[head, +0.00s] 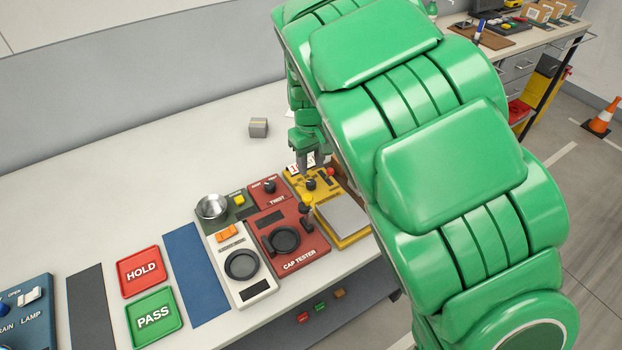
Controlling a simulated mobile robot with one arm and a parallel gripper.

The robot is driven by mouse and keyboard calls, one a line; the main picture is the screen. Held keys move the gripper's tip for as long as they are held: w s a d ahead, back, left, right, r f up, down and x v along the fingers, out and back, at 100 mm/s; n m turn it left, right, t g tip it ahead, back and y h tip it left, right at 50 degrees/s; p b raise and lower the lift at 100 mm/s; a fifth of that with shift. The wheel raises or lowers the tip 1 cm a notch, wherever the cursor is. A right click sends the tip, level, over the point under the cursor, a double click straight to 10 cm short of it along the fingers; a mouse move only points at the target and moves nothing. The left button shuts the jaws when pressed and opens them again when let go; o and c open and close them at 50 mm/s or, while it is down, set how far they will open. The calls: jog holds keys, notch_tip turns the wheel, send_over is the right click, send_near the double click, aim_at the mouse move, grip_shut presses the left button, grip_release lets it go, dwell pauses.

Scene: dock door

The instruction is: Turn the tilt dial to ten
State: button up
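A yellow unit (297,182) stands near the table's right front edge, partly behind my arm. A black knob (310,184) sits on its face, and a small red button shows beside it. I cannot read a tilt label, a scale or the knob's setting, so I cannot tell for sure that it is the tilt dial. My gripper (308,160) points down just above and behind this knob. My green arm hides part of the area to its right. The fingers are too small and dark to show whether they are open or whether they touch anything.
A red cap tester (312,250), a red twist unit (268,191), a white unit (257,287) and a grey plate on a yellow base (343,217) crowd around. HOLD (142,271) and PASS (154,318) trays lie left. A grey box (258,127) stands behind; the table's back left is clear.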

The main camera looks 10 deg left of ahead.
aim_at(311, 182)
notch_tip(311, 182, down, 7)
jog(key=shift+r, duration=0.2)
jog(key=shift+c, duration=0.5)
grip_shut()
